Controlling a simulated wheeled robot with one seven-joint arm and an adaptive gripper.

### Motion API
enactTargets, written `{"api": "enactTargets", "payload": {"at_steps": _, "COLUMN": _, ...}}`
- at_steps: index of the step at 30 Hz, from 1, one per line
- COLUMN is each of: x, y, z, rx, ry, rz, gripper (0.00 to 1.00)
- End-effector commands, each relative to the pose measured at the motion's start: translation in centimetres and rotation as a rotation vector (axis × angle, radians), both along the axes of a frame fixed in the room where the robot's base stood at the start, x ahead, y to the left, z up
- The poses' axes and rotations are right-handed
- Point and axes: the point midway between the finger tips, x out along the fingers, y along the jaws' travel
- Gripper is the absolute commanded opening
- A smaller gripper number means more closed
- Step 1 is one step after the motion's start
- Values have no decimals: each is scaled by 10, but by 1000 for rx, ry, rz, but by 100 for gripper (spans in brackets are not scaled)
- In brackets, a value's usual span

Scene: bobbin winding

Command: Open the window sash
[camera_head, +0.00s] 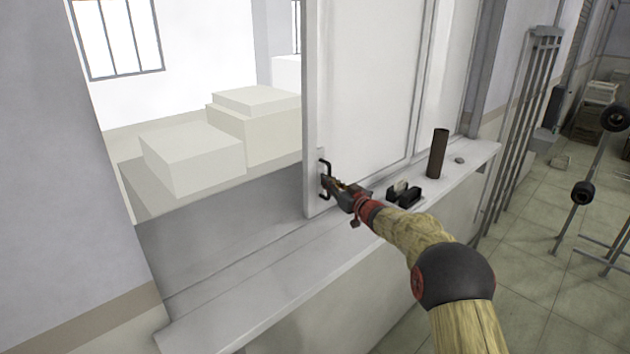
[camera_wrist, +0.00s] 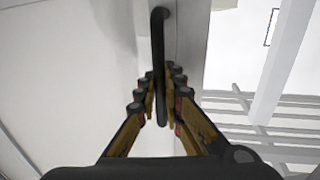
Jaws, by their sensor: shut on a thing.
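The window sash (camera_head: 362,90) is a white sliding panel standing in the wall opening. It covers the right part of the opening, and the left part stands open. A black handle (camera_head: 323,168) is fixed low on the sash's left edge. My gripper (camera_head: 329,182) is at this handle, shut on it. In the wrist view, the dark handle (camera_wrist: 158,50) runs down between the two fingers of my gripper (camera_wrist: 163,115). The sash face fills the left of that view.
A white sill (camera_head: 260,310) runs below the window. On it, right of my gripper, are a dark cylinder (camera_head: 437,153), small black items (camera_head: 404,194) and a grey pebble-like thing (camera_head: 459,160). White boxes (camera_head: 192,157) stand beyond the opening. A metal rack (camera_head: 520,110) stands at right.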

Motion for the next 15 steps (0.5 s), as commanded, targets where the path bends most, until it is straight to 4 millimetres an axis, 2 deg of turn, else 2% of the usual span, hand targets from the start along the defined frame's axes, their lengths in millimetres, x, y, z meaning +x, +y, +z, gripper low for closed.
{"api": "enactTargets", "payload": {"at_steps": 3, "x": 15, "y": -14, "z": 4, "rx": 0, "ry": -2, "rz": -3, "gripper": 0}}
{"api": "enactTargets", "payload": {"at_steps": 6, "x": 22, "y": -20, "z": 2, "rx": 0, "ry": -1, "rz": -2, "gripper": 0}}
{"api": "enactTargets", "payload": {"at_steps": 15, "x": 31, "y": -28, "z": 2, "rx": 1, "ry": -3, "rz": -1, "gripper": 0}}
